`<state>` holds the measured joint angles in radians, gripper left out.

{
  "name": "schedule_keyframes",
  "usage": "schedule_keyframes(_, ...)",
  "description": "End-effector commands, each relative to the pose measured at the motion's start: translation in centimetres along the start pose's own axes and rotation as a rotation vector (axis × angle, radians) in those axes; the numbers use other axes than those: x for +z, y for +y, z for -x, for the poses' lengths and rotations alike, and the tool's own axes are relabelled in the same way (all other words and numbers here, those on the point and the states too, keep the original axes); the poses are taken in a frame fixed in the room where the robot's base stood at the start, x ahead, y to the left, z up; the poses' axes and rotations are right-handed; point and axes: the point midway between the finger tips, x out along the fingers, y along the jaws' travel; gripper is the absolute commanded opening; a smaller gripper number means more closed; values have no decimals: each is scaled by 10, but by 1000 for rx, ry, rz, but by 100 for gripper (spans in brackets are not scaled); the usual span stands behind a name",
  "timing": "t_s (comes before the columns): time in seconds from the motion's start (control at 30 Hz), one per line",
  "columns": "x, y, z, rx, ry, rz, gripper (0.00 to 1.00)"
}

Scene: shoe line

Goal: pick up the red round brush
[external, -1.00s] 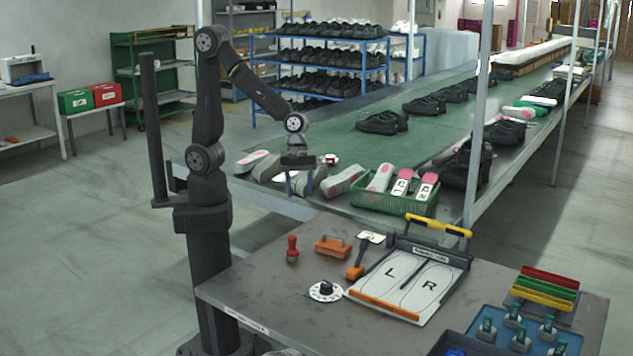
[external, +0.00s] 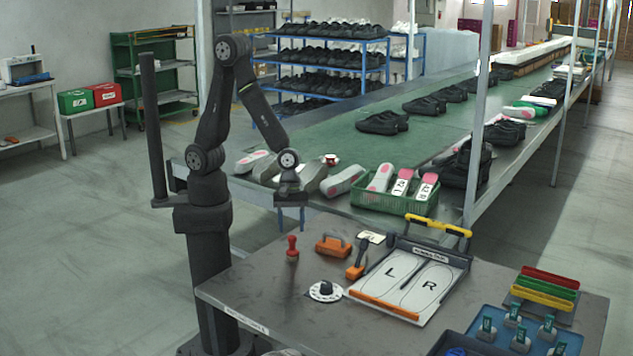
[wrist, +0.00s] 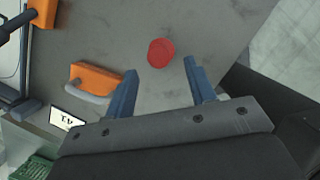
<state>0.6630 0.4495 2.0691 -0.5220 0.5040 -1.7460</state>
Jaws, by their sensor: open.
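The red round brush (external: 292,248) stands upright on the grey table near its back left edge. In the wrist view its round red top (wrist: 161,52) shows from above, just ahead of the fingertips and between their lines. My gripper (external: 291,228) is open and empty, with its blue fingers pointing down above the brush. In the wrist view the two blue fingers of my gripper (wrist: 160,76) are apart, one on each side. The brush's lower part is hidden under its top in the wrist view.
A black dial on a white disc (external: 325,291), an orange-and-black tool (external: 358,262) and an L/R board (external: 408,283) lie farther right. A green crate (external: 394,201) stands behind.

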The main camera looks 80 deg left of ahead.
Motion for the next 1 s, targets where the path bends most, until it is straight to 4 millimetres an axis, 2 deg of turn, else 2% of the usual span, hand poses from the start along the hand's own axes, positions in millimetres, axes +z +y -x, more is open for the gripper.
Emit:
schedule_keyframes(0.27,0,0,-14,0,1,0,50)
schedule_keyframes(0.63,1,0,-55,-1,1,1,50)
schedule_keyframes(1.0,2,1,-60,2,0,1,50)
